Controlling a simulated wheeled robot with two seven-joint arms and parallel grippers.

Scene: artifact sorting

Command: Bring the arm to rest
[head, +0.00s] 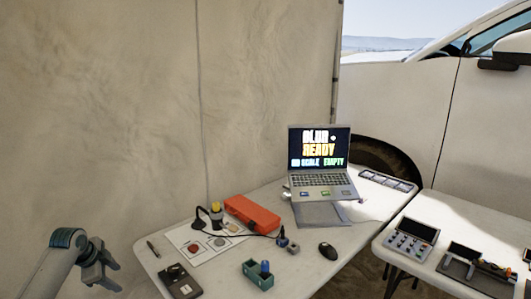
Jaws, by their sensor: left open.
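My left gripper (101,268) is at the lower left of the head view, with its arm coming in from the left. Its jaws are open and nothing shows between them. It hangs left of the white table (310,261), apart from the things on it. My right gripper is not in view.
The near table holds a laptop (318,180) on a stand, an orange case (252,214), a green bin (258,276), a mouse (328,251) and a dark box (180,283). A second table (450,212) with devices stands right. A canvas wall (120,110) rises behind.

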